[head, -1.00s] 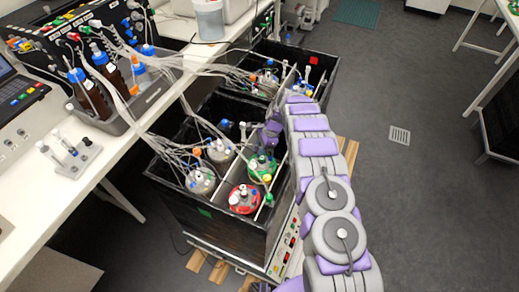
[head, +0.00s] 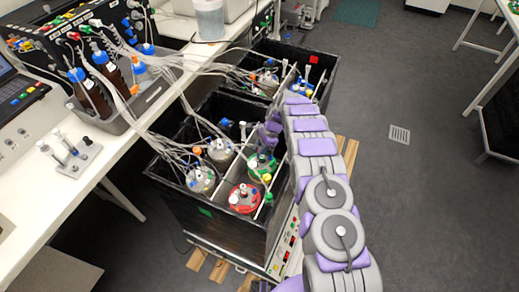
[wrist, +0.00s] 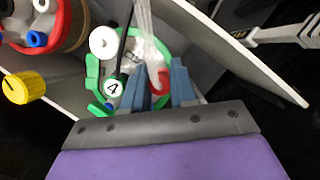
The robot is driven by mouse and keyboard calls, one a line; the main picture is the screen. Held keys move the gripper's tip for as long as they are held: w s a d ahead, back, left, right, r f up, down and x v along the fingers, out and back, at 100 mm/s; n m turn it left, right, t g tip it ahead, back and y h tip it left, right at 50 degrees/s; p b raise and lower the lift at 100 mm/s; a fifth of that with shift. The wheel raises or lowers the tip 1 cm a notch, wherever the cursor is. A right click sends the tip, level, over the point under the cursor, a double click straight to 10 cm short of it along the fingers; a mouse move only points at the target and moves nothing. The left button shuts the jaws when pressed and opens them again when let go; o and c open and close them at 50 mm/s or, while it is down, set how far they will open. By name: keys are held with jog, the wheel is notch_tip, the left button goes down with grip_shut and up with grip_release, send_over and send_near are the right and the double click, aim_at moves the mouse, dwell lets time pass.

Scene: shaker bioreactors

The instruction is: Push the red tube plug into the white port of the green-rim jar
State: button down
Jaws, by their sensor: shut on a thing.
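The green-rim jar (head: 262,168) stands in the near black box, behind the red-rim jar. My gripper (head: 268,140) reaches down over it. In the wrist view, my gripper (wrist: 162,88) has two blue-grey fingers shut on the red tube plug (wrist: 161,76), with clear tubing rising from it. The plug is over the jar's green rim (wrist: 93,70). A round white part (wrist: 103,41), which looks like the white port, lies up and left of the plug, apart from it. The fingers and tubing hide part of the jar top, including the plug's lower end.
The red-rim jar (head: 244,199) is close by, with blue and white caps. A yellow knob (wrist: 15,88) is at the left of the wrist view. A light divider wall (wrist: 240,50) runs close to my gripper's right. Many tubes cross from the bench to the box.

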jog(key=c, duration=0.8)
grip_release()
jog(key=p+v, duration=0.3)
jog(key=v, duration=1.4)
jog(key=shift+r, duration=0.15)
jog(key=shift+w, duration=0.15)
